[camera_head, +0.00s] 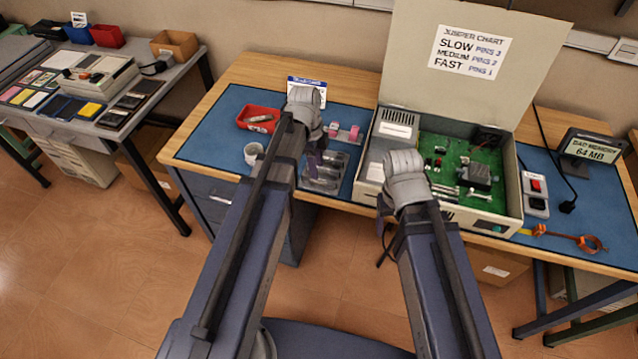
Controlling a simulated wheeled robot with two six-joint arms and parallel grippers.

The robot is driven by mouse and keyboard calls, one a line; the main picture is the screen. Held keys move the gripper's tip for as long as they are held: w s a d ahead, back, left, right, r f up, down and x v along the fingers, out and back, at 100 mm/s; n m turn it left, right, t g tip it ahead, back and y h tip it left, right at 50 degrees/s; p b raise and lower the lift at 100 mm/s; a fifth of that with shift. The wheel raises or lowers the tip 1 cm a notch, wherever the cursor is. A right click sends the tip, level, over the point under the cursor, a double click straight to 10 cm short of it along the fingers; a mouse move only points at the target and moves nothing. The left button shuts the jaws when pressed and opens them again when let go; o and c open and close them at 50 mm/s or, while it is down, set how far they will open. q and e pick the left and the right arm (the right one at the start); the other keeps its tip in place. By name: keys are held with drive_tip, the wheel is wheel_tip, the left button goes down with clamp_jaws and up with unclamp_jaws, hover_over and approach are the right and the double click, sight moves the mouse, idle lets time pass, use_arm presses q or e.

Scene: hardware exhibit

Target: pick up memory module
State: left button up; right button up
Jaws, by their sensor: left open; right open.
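An open beige computer case (509,200) stands on the bench with its lid raised and a green circuit board (437,150) inside. Pale strips (474,194) lie near the front of the board; I cannot tell whether one is a memory module. A red tray (243,119) at the left of the bench holds a small grey item (261,118), too small to identify. My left gripper (314,170) is open, over the small tray left of the case. My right gripper (384,230) is open by the case's front left, mostly hidden by its arm.
A display (592,147) reading "BAD MEMORY 64 MB" stands at the right. A switch box (536,195) and an orange strap (570,238) lie right of the case. A white cup (253,153) and a metal tray (325,172) stand left. A side table (160,85) holds parts.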

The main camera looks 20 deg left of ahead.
sight(319, 179)
use_arm(q)
drive_tip(key=f+b, duration=0.5)
drive_tip(key=shift+w+d+f, duration=0.1)
drive_tip(key=shift+w+d, duration=0.05)
drive_tip(key=shift+d, duration=0.05)
drive_tip(key=shift+c, duration=0.2)
clamp_jaws()
